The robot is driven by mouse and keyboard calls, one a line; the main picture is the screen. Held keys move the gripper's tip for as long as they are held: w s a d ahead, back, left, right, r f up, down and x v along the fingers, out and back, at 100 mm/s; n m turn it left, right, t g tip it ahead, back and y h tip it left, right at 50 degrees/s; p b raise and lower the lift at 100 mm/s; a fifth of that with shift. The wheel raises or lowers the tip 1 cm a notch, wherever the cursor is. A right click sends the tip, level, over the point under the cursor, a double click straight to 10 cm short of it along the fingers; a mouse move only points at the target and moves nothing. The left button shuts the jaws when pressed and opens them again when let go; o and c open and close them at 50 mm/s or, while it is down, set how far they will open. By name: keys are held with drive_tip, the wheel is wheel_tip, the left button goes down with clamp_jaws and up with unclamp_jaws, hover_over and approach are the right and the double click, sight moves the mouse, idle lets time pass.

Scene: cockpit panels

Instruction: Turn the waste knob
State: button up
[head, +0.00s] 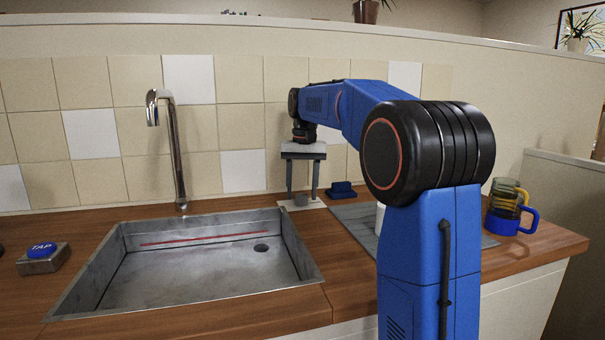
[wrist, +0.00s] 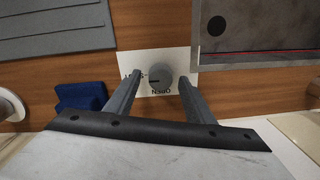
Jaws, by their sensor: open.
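The waste knob (wrist: 160,74) is a small grey round knob on a white label plate (wrist: 150,57) on the wooden counter. A dark mark on the knob points to the left in the wrist view, towards a partly covered word. Another word, apparently OPEN, is printed upside down below it. In the head view the knob (head: 301,200) sits right of the sink. My gripper (head: 301,190) points down over the plate, its two fingers apart. In the wrist view my gripper (wrist: 160,78) has one finger on each side of the knob, with visible gaps and nothing held.
The steel sink (head: 200,287) with its drain hole (head: 261,247) and tap (head: 175,150) lies left. A blue block (head: 342,190) is close right of the plate. A grey draining board (head: 350,212), cups (head: 508,212) and a TAP button (head: 42,252) stand around. The tiled wall is close behind.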

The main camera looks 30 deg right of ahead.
sight(304, 195)
wheel_tip(304, 195, up, 17)
drive_tip(key=shift+d, duration=0.3)
drive_tip(key=shift+s, duration=0.2)
idle(0.5)
